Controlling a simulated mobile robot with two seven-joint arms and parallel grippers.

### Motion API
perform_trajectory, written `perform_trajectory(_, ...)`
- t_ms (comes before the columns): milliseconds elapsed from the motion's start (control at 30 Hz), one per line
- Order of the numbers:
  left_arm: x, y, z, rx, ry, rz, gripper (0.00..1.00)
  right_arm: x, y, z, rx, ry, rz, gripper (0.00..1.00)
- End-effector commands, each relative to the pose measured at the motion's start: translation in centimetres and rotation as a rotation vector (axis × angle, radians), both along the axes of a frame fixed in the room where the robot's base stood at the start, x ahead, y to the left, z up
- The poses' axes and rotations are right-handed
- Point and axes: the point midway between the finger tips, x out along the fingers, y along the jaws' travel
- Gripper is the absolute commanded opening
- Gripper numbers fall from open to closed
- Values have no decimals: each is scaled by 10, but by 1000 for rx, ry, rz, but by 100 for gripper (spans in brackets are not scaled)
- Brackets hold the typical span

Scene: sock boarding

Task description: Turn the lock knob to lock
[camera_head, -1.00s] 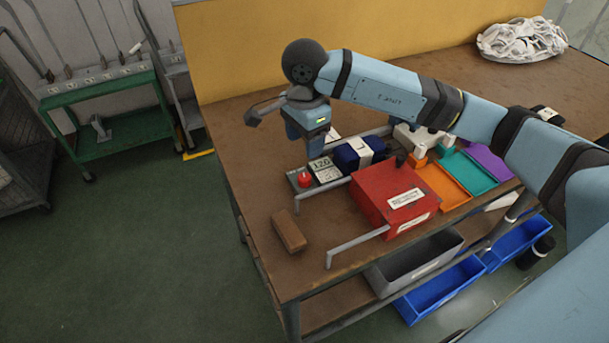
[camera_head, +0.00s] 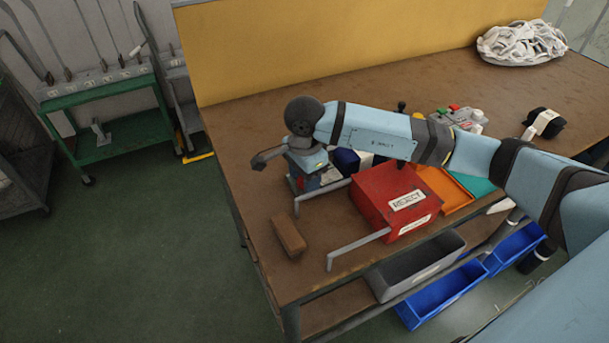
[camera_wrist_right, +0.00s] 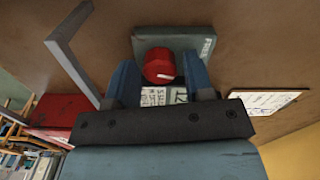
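The red lock knob (camera_wrist_right: 158,64) sits on a grey plate (camera_wrist_right: 160,38) and shows in the right wrist view. In the head view my right gripper (camera_head: 304,182) is low over the table and hides the knob. My left gripper is not in view.
A red reject box (camera_head: 385,190) stands to the right between grey metal rails (camera_head: 355,244). A brown block (camera_head: 289,236) lies in front. The table's left is clear.

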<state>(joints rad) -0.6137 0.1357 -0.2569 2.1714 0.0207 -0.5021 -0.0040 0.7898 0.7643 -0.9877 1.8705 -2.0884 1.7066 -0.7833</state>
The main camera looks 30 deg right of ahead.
Motion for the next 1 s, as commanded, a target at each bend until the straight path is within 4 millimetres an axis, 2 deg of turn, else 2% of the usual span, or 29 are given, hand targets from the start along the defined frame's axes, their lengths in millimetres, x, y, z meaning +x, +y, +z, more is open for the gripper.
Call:
perform_trajectory(33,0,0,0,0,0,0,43,0,0,0,0,0,0,36)
perform_trajectory(133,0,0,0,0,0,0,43,0,0,0,0,0,0,13)
perform_trajectory(167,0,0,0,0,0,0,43,0,0,0,0,0,0,9)
perform_trajectory(367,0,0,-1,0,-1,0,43,0,0,0,0,0,-54,9)
perform_trajectory(700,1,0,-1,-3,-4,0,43,0,0,0,0,-1,-369,9)
perform_trajectory(1000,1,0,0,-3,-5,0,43,0,0,1,1,-1,-398,9)
